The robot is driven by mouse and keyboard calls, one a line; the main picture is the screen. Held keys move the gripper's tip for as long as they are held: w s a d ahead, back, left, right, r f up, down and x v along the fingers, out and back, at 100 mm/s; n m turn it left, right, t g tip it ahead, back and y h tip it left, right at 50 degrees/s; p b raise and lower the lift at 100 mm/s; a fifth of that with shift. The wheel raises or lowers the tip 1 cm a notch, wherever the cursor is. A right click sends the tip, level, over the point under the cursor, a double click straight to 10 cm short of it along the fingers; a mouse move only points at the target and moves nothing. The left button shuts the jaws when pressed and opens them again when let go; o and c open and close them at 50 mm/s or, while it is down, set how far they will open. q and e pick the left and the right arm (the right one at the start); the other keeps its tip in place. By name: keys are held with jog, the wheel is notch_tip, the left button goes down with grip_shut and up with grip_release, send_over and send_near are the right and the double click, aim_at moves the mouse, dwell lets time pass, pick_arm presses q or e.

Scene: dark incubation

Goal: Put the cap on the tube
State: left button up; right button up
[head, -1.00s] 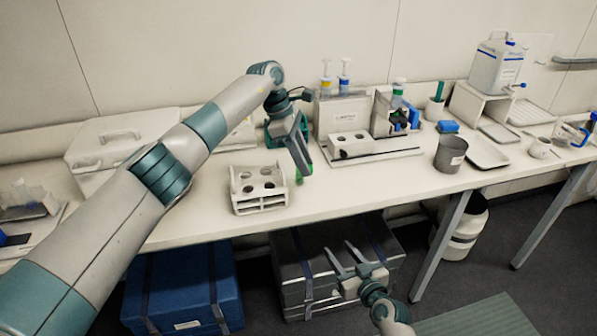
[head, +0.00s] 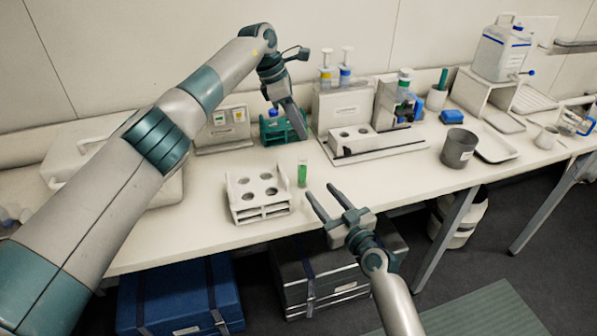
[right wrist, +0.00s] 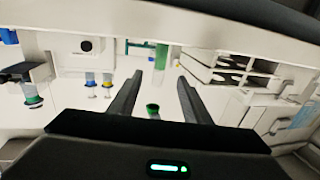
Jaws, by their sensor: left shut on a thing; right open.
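The tube (head: 302,174), with green in it, is upright beside the rack's right side, clear of both grippers. It also shows in the right wrist view (right wrist: 162,56), past my fingertips. My left gripper (head: 298,135) is shut, above and behind the tube, pointing down before a teal rack. A small dark green cap (right wrist: 152,109) shows in the right wrist view; it appears to be in my left gripper, though the hold itself is hidden. My right gripper (head: 322,191) is open and empty at the bench's front edge, fingertips close to the tube.
A white rack (head: 243,212) with holes stands left of the tube. The teal rack (head: 270,131) holds a blue-topped item at the back. A white block (head: 352,138), pump bottles and a grey beaker (head: 459,148) stand to the right.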

aim_at(305, 173)
jog(key=shift+s+d+r, duration=0.1)
jog(key=shift+s, duration=0.1)
jog(key=shift+w, duration=0.1)
jog(key=shift+x, duration=6)
grip_shut()
